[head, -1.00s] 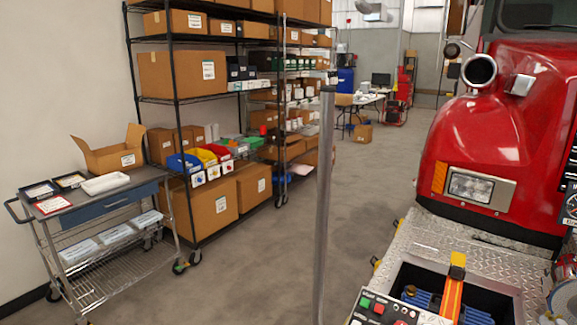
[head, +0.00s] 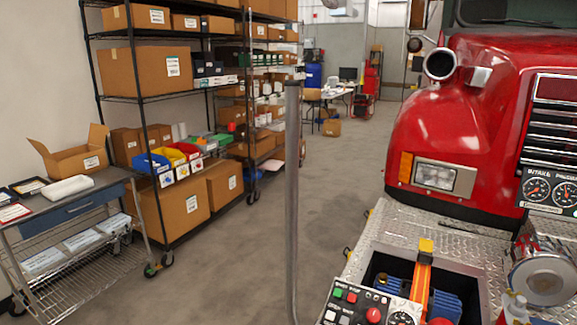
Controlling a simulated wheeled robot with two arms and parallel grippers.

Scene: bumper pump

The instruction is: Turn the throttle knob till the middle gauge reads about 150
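A control panel (head: 352,310) shows at the bottom edge, cut off by the frame. I cannot tell which control is the throttle knob. On the truck front at the right, a gauge panel (head: 550,207) carries two dark round gauges, a left one (head: 537,190) and one beside it (head: 566,194). The panel runs out of the frame, so I cannot tell which gauge is the middle one. The needle readings are too small to read. Neither gripper is in view.
The red truck (head: 440,125) stands at the right above a diamond-plate bumper (head: 425,225) with a recess holding an orange-yellow strap (head: 423,275). A grey vertical pole (head: 292,200) stands in the foreground. Shelves (head: 180,110) and a cart (head: 65,210) line the left. The floor between is clear.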

